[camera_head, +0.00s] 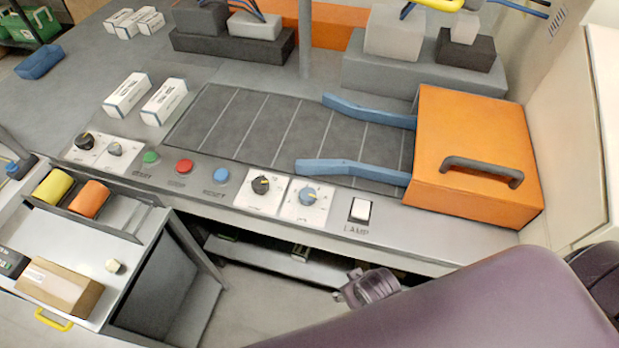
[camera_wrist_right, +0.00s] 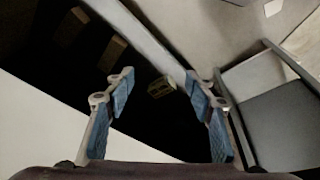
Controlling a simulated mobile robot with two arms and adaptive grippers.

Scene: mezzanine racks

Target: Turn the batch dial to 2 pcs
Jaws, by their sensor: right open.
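The control panel (camera_head: 330,222) runs along the front of the machine and carries several dials. Two dials sit at its left end, a black one (camera_head: 84,141) and a grey one (camera_head: 115,149). Nearer the middle are another black dial (camera_head: 260,185) and a blue-grey dial (camera_head: 307,195), each on a white plate. Their printing is too small to read, so I cannot tell which is the batch dial or its setting. My right gripper (camera_head: 368,288) is below and in front of the panel edge, apart from all dials. The right wrist view shows its fingers (camera_wrist_right: 163,88) open and empty.
Green (camera_head: 151,157), red (camera_head: 184,166) and blue (camera_head: 222,175) buttons lie between the dial pairs. A white lamp switch (camera_head: 360,209) is at right, before the orange housing (camera_head: 475,150). Blue guide rails (camera_head: 350,168) overhang the belt. A side cart (camera_head: 140,215) stands left.

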